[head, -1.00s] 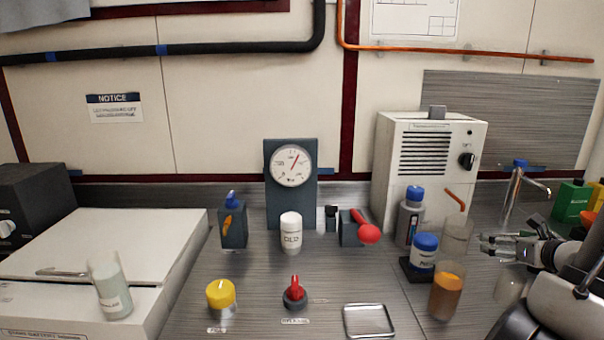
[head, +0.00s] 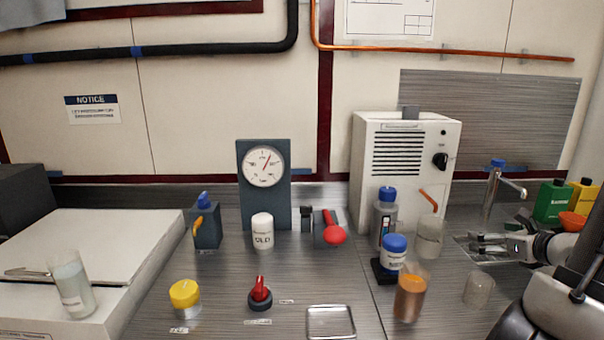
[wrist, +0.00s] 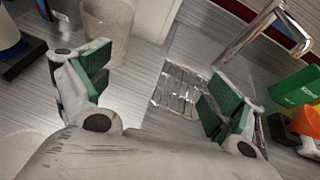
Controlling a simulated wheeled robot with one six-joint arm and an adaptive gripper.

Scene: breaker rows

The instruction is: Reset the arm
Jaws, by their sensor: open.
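My gripper (head: 474,246) is at the right of the head view, above the counter near the sink drain and tap. In the wrist view my gripper (wrist: 155,88) shows two green-padded fingers spread wide apart with nothing between them. The metal drain grate (wrist: 177,88) lies on the counter beyond the fingers. A clear beaker (head: 430,238) stands to the left of the gripper, and an upturned-looking clear cup (head: 478,290) stands below it in the picture.
A silver tap (head: 500,190) stands behind the gripper. Green (head: 553,202) and yellow (head: 582,202) bottles and an orange funnel-like piece (head: 573,221) are to its right. A blue-lidded jar (head: 394,254) and an amber-filled glass (head: 409,297) stand left. The metal tray (head: 331,322) is empty.

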